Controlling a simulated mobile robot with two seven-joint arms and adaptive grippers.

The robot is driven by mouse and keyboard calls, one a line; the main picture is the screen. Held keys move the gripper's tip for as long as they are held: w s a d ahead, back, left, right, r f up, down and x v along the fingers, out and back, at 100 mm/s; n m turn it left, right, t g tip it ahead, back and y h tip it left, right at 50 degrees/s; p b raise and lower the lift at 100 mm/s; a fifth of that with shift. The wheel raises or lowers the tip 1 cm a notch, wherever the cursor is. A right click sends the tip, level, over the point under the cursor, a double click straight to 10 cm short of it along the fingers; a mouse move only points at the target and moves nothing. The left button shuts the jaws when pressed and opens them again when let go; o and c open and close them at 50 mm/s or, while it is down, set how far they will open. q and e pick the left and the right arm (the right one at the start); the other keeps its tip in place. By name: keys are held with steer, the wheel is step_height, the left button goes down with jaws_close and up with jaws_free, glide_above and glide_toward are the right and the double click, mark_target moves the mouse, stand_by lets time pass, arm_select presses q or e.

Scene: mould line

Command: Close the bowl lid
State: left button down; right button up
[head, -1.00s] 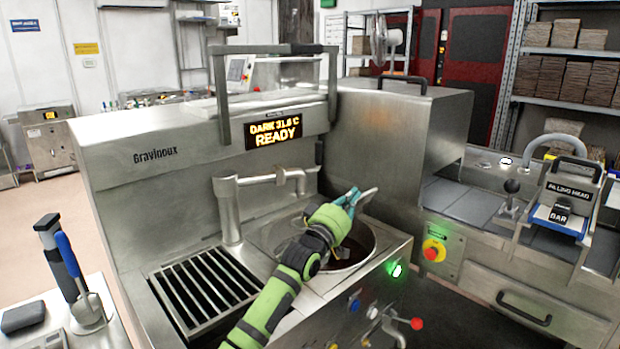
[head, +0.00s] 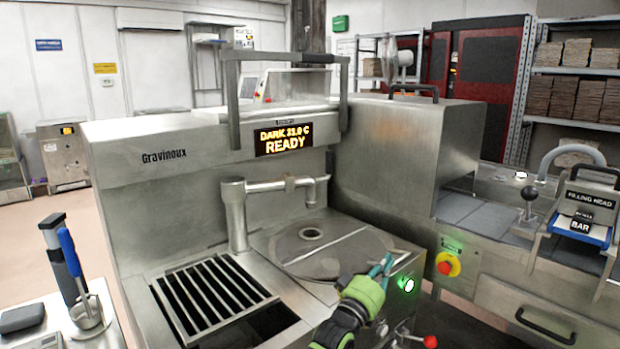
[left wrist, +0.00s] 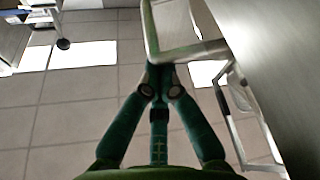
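The round grey bowl lid (head: 340,259) lies flat across the bowl in the machine's top, with a straight bar across it and a small round opening (head: 311,233) towards the back. The bowl's inside is hidden under it. My left gripper (head: 386,262), with teal fingers and a green body, is at the lid's front right edge; I cannot tell whether it touches. My right gripper is in neither view.
The spout (head: 290,184) reaches over the back of the lid. A slatted grate (head: 213,295) is at left. The lit green button (head: 408,284) and a red-knobbed lever (head: 430,341) are near my left gripper. The display (head: 284,139) reads READY.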

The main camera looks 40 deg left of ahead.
arm_select(q)
steer(key=shift+d+f, duration=0.1)
steer(key=shift+f, duration=0.2)
stand_by(0.4)
steer(key=v, duration=1.2)
